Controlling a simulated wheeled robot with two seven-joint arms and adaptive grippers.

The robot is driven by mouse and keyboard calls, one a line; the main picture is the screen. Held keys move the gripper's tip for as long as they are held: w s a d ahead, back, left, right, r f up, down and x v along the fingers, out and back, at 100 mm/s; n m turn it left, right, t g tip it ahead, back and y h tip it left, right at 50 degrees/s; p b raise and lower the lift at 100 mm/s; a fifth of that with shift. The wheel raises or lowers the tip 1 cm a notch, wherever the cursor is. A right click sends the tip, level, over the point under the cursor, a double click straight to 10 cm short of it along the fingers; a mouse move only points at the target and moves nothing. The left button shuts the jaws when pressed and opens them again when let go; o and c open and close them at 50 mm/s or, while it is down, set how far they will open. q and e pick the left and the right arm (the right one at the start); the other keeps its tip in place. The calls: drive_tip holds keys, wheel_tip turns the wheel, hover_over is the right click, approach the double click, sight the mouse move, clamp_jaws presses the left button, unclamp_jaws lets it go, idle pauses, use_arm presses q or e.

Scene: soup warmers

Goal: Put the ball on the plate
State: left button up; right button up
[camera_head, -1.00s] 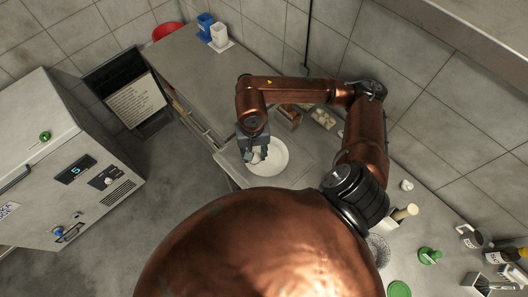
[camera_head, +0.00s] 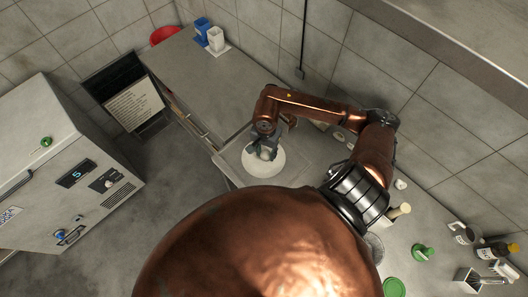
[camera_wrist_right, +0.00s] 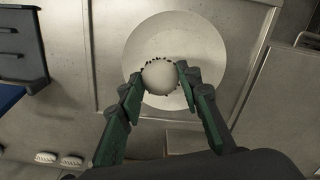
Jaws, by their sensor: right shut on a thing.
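The white plate (camera_head: 262,168) lies on the counter in the head view, and it also shows in the right wrist view (camera_wrist_right: 205,50). The pale round ball (camera_wrist_right: 159,76) is between the fingertips of my right gripper (camera_wrist_right: 158,78), which is shut on it. In the wrist view the ball overlaps the lower left part of the plate. In the head view my right gripper (camera_head: 265,150) is over the plate's far part. I cannot tell whether the ball touches the plate. My left gripper is not in view.
A blue container (camera_head: 203,25) and a white container (camera_head: 216,39) stand at the counter's far end. A machine (camera_head: 62,165) is at the left. The counter beyond the plate is mostly clear.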

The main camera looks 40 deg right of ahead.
sight(264, 153)
drive_tip(key=w+f, duration=0.1)
drive_tip(key=w+d+f, duration=0.1)
drive_tip(key=f, duration=0.1)
drive_tip(key=shift+w+f, duration=0.2)
drive_tip(key=shift+w, duration=0.1)
wheel_tip(264, 153, down, 3)
drive_tip(key=shift+w+d+p, duration=0.1)
drive_tip(key=shift+p, duration=0.55)
drive_tip(key=shift+f, duration=0.15)
drive_tip(key=shift+f, duration=0.1)
drive_tip(key=shift+f, duration=0.15)
drive_tip(key=o, duration=0.9)
